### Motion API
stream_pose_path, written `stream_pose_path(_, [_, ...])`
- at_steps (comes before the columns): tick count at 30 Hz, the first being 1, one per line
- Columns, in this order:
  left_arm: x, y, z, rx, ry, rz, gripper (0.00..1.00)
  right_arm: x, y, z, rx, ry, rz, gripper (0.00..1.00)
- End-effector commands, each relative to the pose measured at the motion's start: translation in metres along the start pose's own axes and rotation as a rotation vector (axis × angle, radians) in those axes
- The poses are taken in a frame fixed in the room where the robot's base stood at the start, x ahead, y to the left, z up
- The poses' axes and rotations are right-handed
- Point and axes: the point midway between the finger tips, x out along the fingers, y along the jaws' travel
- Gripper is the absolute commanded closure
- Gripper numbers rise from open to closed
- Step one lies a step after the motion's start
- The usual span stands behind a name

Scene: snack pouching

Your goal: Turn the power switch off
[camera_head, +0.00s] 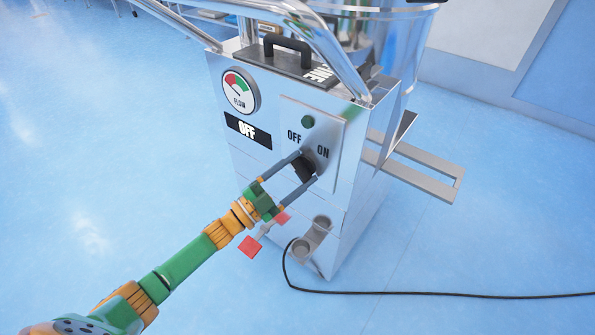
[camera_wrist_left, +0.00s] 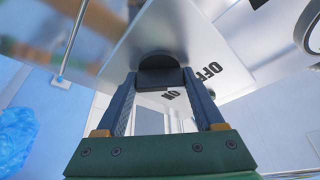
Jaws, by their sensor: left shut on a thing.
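The black power switch knob (camera_head: 304,169) sits on the front panel of the metal machine (camera_head: 340,215), below the OFF and ON labels. My left gripper (camera_head: 305,168) reaches up to it from the lower left, its two fingers on either side of the knob and shut on it. In the left wrist view, the knob (camera_wrist_left: 158,73) sits between the fingertips, with the OFF and ON lettering to its right and below. A round green light (camera_head: 308,121) sits above the knob. My right gripper is not in view.
A flow gauge (camera_head: 240,92) and a black handle (camera_head: 287,48) are on the machine. Red pieces (camera_head: 251,246) show beside my left gripper. A metal bracket (camera_head: 425,178) sticks out at right. A black cable (camera_head: 430,293) runs along the open blue floor.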

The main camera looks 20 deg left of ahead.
Motion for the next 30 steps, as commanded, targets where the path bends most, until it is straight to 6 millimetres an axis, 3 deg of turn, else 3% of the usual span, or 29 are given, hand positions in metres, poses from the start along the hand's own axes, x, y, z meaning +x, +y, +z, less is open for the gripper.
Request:
stream_pose_path(1, [0.000, 0.000, 0.000, -0.004, 0.000, 0.000, 0.25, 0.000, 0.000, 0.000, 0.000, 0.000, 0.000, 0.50])
stream_pose_path(4, [0.000, 0.000, 0.000, -0.003, 0.000, 0.000, 0.00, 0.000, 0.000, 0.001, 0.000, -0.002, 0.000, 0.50])
stream_pose_path(11, [-0.002, 0.000, 0.000, -0.001, -0.001, 0.001, 0.00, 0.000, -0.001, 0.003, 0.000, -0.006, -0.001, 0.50])
stream_pose_path(22, [-0.067, 0.001, 0.001, -0.003, -0.003, 0.001, 0.00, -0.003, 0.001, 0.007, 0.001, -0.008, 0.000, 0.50])
stream_pose_path(30, [-0.071, 0.000, 0.000, -0.002, 0.000, 0.000, 0.00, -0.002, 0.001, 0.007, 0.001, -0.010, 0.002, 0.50])
